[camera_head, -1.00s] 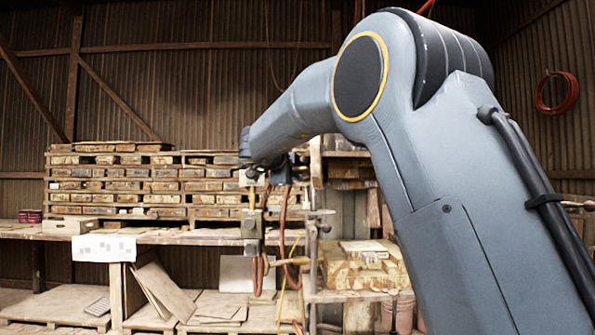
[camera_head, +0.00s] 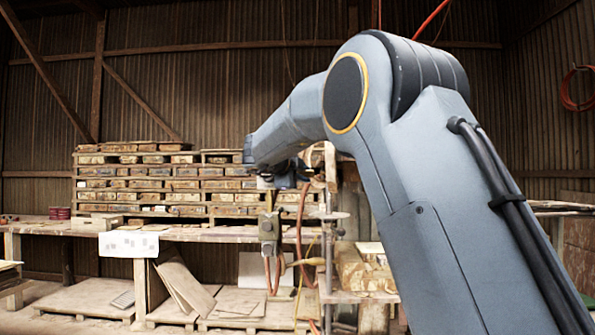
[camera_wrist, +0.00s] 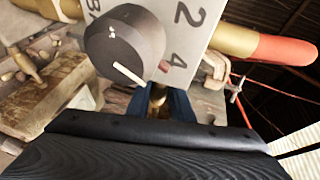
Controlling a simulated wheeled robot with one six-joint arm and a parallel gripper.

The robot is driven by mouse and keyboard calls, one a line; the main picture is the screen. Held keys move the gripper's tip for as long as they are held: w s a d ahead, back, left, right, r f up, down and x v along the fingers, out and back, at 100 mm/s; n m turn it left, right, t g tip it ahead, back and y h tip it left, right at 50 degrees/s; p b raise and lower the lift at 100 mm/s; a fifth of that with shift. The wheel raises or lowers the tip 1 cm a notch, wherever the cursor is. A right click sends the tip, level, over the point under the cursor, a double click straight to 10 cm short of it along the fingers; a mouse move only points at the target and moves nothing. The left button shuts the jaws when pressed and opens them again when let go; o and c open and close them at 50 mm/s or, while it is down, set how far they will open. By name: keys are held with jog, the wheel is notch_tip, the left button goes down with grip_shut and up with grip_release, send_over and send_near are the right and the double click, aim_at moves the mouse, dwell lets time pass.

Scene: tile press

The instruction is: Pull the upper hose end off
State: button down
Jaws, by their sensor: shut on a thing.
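A grey block with a black knob (camera_wrist: 125,45), numbers and a white pointer mark fills the upper part of the wrist view. A brass fitting (camera_wrist: 233,38) with an orange hose (camera_wrist: 283,49) leads off its right side. My gripper (camera_wrist: 158,103) has blue fingers closed on a small brass-coloured part, partly hidden behind the knob; I cannot tell whether it is the hose end. In the head view the grey block (camera_head: 269,229) hangs just below my gripper (camera_head: 283,180), with a brass fitting (camera_head: 269,200) on top. A reddish hose (camera_head: 301,225) curves down beside it.
A workbench (camera_head: 190,235) with stacked pallets of bricks (camera_head: 165,185) stands behind and left. A wooden crate or block pile (camera_head: 365,268) is right of the hose. Boards (camera_head: 185,290) lean below the bench. A red hose coil (camera_head: 577,88) hangs on the right wall.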

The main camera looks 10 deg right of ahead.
jog(key=shift+a, duration=0.15)
jog(key=c, duration=1.8)
grip_release()
jog(key=shift+c, duration=0.2)
jog(key=shift+a, duration=0.2)
jog(key=shift+d, duration=0.15)
jog(key=b+v, duration=0.1)
jog(key=v, duration=0.6)
jog(key=shift+s+a+b, duration=0.25)
jog(key=shift+b, duration=0.15)
